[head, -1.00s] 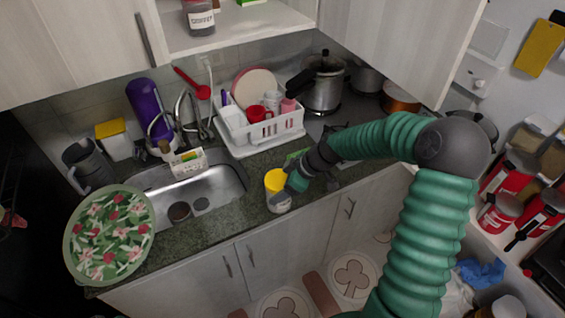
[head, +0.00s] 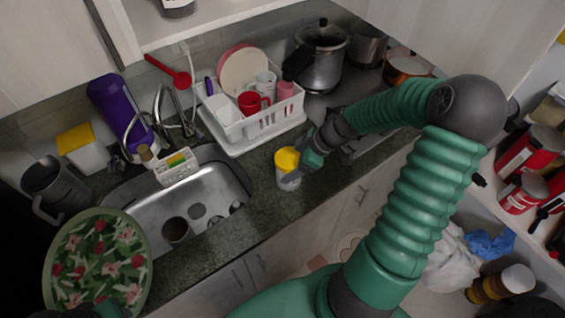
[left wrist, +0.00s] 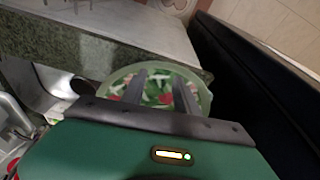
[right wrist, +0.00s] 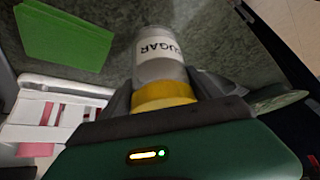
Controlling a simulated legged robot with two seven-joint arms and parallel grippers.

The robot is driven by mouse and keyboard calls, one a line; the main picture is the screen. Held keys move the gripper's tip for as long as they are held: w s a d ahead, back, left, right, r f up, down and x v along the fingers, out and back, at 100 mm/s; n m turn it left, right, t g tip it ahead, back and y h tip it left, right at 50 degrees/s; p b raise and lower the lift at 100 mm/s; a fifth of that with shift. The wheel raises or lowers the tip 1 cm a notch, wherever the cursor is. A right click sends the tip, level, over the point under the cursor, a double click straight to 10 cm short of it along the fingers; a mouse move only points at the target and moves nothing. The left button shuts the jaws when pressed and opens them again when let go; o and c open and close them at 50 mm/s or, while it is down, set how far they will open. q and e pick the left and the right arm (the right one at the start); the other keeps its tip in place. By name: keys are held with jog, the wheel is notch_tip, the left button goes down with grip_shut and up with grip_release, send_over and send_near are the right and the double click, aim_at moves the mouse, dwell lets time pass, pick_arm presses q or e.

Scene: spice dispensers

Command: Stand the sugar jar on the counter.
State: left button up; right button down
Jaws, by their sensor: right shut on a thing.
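The sugar jar (head: 287,180) has a yellow lid and a pale body. It appears upright at the counter's front part, right of the sink. My right gripper (head: 296,174) is shut on it from the right. In the right wrist view the jar (right wrist: 160,62) shows its SUGAR label, with the yellow lid between my fingers. The grey-green speckled counter (head: 262,208) lies under it; I cannot tell whether the base touches. My left gripper (left wrist: 160,88) is open and empty, its fingers pointing toward the floral round tray (left wrist: 207,97).
The sink (head: 150,207) lies left of the jar. A white dish rack (head: 270,128) with plates and mugs stands behind it. A green flat thing (right wrist: 62,36) lies near the jar. The floral tray (head: 65,225) is at the left.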

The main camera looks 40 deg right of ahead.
jog(key=shift+w+a+f, duration=0.2)
jog(key=shift+w, duration=0.2)
jog(key=shift+s+d, duration=0.2)
jog(key=shift+s, duration=0.25)
jog(key=shift+s+d+f, duration=0.1)
jog(key=shift+d, duration=0.1)
jog(key=shift+c, duration=1.8)
grip_release()
jog(key=shift+d, duration=0.15)
jog(key=shift+o, duration=1.1)
jog(key=shift+f, duration=0.1)
jog(key=shift+w+a, duration=0.2)
jog(key=shift+w, duration=0.1)
jog(key=shift+s+a+r, duration=0.1)
jog(key=shift+a+r, duration=0.1)
jog(key=shift+r, duration=0.15)
jog(key=p+v, duration=0.1)
jog(key=v, duration=1.1)
